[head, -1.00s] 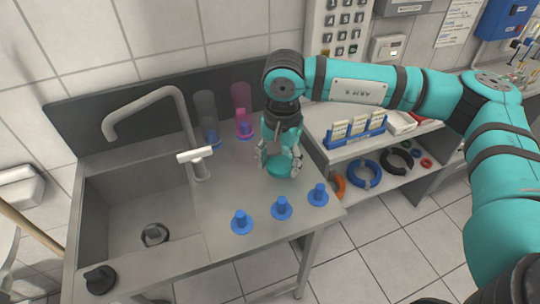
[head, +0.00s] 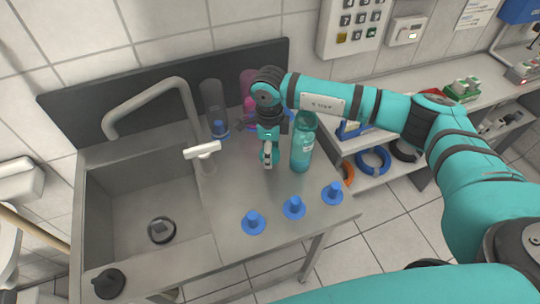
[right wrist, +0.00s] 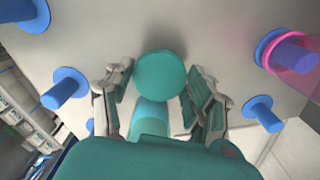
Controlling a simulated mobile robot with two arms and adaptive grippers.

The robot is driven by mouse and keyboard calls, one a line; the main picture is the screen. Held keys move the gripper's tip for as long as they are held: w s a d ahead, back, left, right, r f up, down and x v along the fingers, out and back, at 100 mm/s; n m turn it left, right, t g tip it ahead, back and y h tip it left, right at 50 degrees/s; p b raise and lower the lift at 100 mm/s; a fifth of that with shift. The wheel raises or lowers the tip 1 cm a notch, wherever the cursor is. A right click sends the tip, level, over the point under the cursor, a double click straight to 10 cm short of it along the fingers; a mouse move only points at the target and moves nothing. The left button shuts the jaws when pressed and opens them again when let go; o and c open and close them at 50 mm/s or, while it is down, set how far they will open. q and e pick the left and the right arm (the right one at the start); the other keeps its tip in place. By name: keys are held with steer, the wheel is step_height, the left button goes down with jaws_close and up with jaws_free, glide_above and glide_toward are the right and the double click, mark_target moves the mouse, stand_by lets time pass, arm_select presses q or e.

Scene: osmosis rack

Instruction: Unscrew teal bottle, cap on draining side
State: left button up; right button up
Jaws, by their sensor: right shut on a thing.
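The translucent teal bottle (head: 303,150), with a white label, stands upright on the draining side, right of my right gripper in the head view. Its top is close to my arm, so I cannot tell clearly whether it is open. My right gripper (head: 267,163) points down over the draining side, left of the bottle and apart from it. In the right wrist view a round teal piece (right wrist: 160,75), which looks like the cap, is between the fingers of the right gripper (right wrist: 160,100). In the head view the hand hides it. My left gripper is not in view.
Several blue pegs (head: 294,207) stand along the front of the draining side (head: 225,200). A grey bottle (head: 212,105) and a pink bottle (head: 249,90) stand at the back. The sink (head: 130,205) and tap (head: 185,110) are left. A shelf with rings (head: 372,160) is right.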

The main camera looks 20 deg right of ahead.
step_height(320, 180, down, 3)
steer(key=shift+f+p, duration=0.1)
steer(key=shift+p, duration=0.45)
steer(key=shift+f, duration=0.3)
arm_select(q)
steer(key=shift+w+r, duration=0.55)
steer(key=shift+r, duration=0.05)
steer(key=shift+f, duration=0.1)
arm_select(e)
steer(key=shift+f, duration=0.1)
steer(key=shift+f+b, duration=0.15)
steer(key=shift+b, duration=0.2)
steer(key=o, duration=1.3)
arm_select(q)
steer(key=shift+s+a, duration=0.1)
